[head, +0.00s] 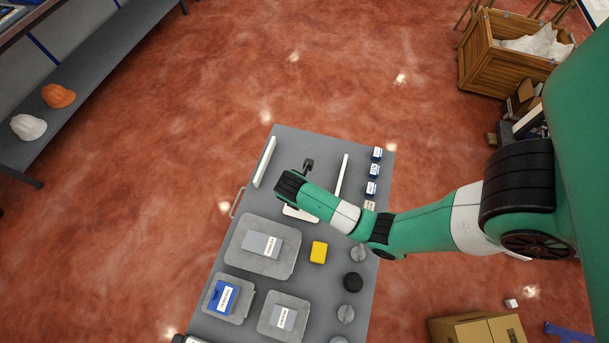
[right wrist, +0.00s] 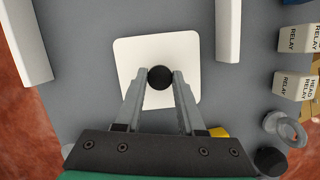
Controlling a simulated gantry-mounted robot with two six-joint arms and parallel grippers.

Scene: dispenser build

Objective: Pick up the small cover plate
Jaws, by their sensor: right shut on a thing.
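The small cover plate (right wrist: 137,53) is a white, round-cornered square with a black round knob (right wrist: 160,78) on it. In the right wrist view, my right gripper (right wrist: 160,76) has its two fingers closed on the knob's sides. In the head view, only an edge of the plate (head: 300,215) shows below my right arm, which hides the rest and the fingers. I cannot tell whether the plate touches the grey table or is just above it. My left gripper is not in view.
The grey table (head: 300,142) holds white bars (head: 265,162) (head: 341,176) on both sides of the plate. Relay blocks (head: 372,188) line the right edge. A yellow block (head: 318,252), grey trays (head: 238,250) and round knobs (head: 352,282) stand nearer the front.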

